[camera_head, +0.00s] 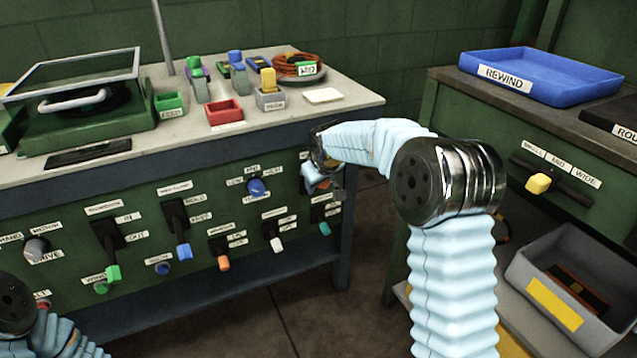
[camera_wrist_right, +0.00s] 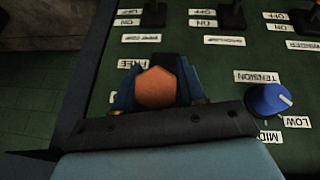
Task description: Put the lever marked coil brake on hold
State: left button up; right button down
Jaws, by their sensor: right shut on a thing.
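My right gripper (camera_head: 322,178) is at the upper right end of the green control panel (camera_head: 140,230). In the right wrist view it (camera_wrist_right: 157,95) is shut around an orange lever handle (camera_wrist_right: 155,88), seen end-on. A label reading FREE (camera_wrist_right: 133,63) sits beside the handle in that view, where labels appear upside down. Another label is mostly hidden by the fingers, and I cannot read a coil brake label. In the head view my arm and gripper cover most of this lever. My left gripper is out of view; only part of its arm shows at lower left.
A blue dial marked TENSION (camera_wrist_right: 268,101) is beside the gripper. Several levers, including white-tipped (camera_head: 276,244) and orange-tipped (camera_head: 223,262) ones, stick out below. The bench top (camera_head: 350,92) holds small trays and tools. At right are a blue REWIND tray (camera_head: 545,75) and a grey bin (camera_head: 520,270).

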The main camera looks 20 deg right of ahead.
jog(key=shift+r, duration=0.1)
jog(key=c, duration=0.7)
grip_release()
jog(key=shift+c, duration=0.2)
jog(key=d+v, duration=0.1)
jog(key=v, duration=1.2)
jog(key=shift+a+r+b, duration=0.3)
jog(key=shift+a+b, duration=0.05)
jog(key=shift+a, duration=0.15)
